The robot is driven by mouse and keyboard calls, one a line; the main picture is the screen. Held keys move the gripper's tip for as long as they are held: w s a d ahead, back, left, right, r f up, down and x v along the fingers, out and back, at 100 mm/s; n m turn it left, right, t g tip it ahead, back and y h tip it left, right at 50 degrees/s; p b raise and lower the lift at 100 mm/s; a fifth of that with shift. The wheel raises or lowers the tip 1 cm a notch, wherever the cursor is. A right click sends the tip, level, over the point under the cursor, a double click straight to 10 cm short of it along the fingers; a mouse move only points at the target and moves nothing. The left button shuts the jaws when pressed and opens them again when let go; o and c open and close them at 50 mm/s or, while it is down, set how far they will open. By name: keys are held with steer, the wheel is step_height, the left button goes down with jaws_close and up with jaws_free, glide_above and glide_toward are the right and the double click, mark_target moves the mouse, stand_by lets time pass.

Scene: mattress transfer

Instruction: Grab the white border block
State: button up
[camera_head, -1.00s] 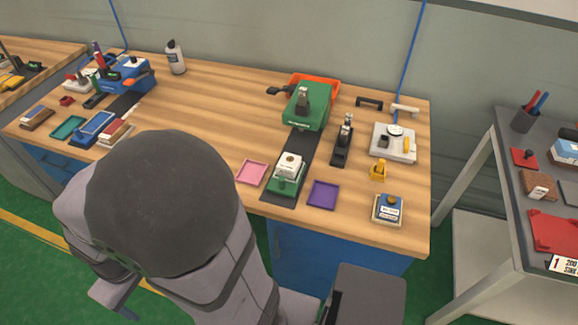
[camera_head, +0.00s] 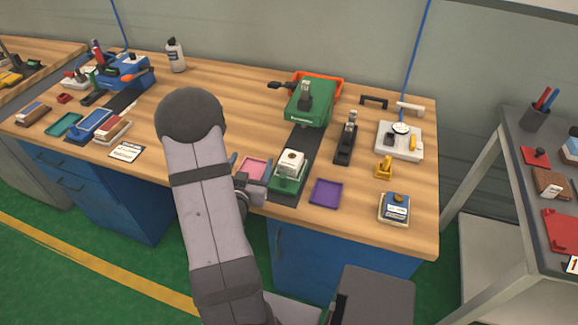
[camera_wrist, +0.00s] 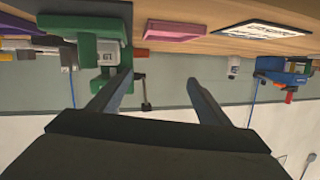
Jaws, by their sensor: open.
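A white block (camera_head: 291,162) with a dark round mark on top sits in a green holder (camera_head: 287,182) on a dark strip near the front of the bench. I take it as the white border block, but cannot make out a border. It also shows in the wrist view (camera_wrist: 108,53), at upper left within the green holder (camera_wrist: 65,22). My gripper (camera_wrist: 158,77) is open and empty, with the block to the left of its fingers in that view. In the head view my gripper is left of the block, low over the front edge, mostly hidden by my arm.
A pink tray (camera_head: 254,167) lies left of the holder and a purple tray (camera_head: 326,193) right of it. A green machine (camera_head: 311,102) stands behind, with a black stapler-like tool (camera_head: 346,138) beside it. A blue-topped block (camera_head: 394,208) sits at front right. The bench's middle-left is clear.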

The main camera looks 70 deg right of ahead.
mark_target(291, 158)
steer(key=s, duration=0.2)
steer(key=s+d+m+g+h, duration=0.1)
steer(key=s, duration=0.1)
steer(key=s+g+h+b, duration=0.1)
steer(key=s, duration=0.1)
steer(key=shift+s+d, duration=0.2)
steer(key=shift+s, duration=0.05)
steer(key=s+f+b, duration=0.1)
steer(key=s+f+g, duration=0.1)
steer(key=shift+s+a+f+b, duration=0.15)
steer(key=shift+s+a+b, duration=0.15)
steer(key=shift+b, duration=0.05)
steer(key=shift+s+a+f, duration=0.15)
steer(key=shift+s+f, duration=0.05)
steer(key=shift+f, duration=0.05)
steer(key=shift+d+r+p, duration=0.15)
steer(key=shift+d+p, duration=0.55)
steer(key=shift+d, duration=0.95)
steer(key=shift+w+d+f+p, duration=0.1)
steer(key=shift+d+p, duration=0.2)
steer(key=shift+d, duration=0.75)
steer(key=shift+w+d+f+p, duration=0.1)
steer(key=shift+d+p, duration=0.2)
steer(key=shift+d, duration=0.7)
steer(key=shift+c, duration=0.3)
steer(key=c, duration=1.3)
steer(key=shift+r, duration=0.2)
